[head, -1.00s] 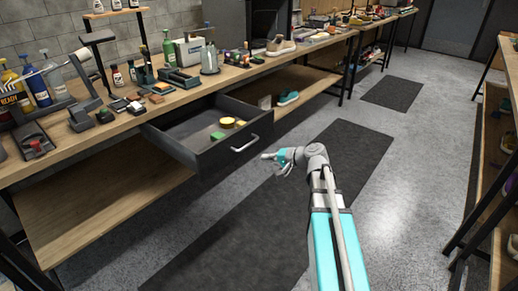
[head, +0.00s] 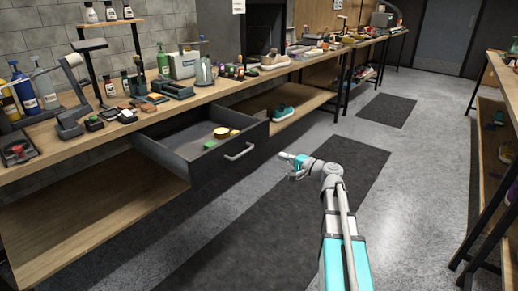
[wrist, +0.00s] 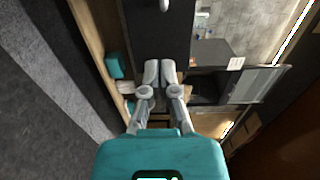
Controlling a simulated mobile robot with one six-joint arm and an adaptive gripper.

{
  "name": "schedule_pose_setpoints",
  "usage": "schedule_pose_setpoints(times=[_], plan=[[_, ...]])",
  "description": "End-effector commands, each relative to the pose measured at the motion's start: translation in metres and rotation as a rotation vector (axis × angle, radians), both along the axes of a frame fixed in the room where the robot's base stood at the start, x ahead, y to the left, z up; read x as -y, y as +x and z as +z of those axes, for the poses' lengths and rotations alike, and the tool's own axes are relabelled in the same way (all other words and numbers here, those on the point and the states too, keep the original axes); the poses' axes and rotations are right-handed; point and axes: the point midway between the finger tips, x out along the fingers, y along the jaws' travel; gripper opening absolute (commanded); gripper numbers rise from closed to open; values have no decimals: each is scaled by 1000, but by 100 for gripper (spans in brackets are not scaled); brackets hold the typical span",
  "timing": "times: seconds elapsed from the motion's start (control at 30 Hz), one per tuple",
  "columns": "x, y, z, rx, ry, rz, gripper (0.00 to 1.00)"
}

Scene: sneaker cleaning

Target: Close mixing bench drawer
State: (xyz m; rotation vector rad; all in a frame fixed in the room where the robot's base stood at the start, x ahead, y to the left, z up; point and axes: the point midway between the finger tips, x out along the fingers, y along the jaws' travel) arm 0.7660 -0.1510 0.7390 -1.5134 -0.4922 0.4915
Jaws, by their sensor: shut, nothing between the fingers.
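The mixing bench drawer (head: 205,166) is dark grey and stands pulled out under the bench top in the head view. Its silver handle (head: 239,152) is on the front panel. A yellow round item (head: 221,132) and a green block (head: 210,145) lie inside it. My gripper (head: 284,156) is to the right of the drawer front, apart from the handle in the head view. It is shut and empty. In the wrist view my gripper (wrist: 160,66) has its fingertips together, with the dark drawer front (wrist: 158,30) behind them and part of the handle (wrist: 164,4) at the top edge.
The wooden bench top (head: 60,143) carries bottles, brushes and small tools. A lower shelf (head: 95,215) runs beneath, with a teal shoe (head: 284,113) farther along. Dark floor mats (head: 250,220) lie in the open aisle. A shoe rack (head: 490,190) stands on the right.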

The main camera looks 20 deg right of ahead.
Motion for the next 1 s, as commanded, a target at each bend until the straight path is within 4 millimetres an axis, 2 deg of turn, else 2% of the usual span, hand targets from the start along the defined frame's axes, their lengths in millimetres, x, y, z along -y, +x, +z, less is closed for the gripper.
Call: schedule_pose_setpoints(times=[0.37, 1.0], plan=[[-14, 20, 0, -1, -1, 2, 0], [-68, 96, 0, 0, -1, 1, 0]])
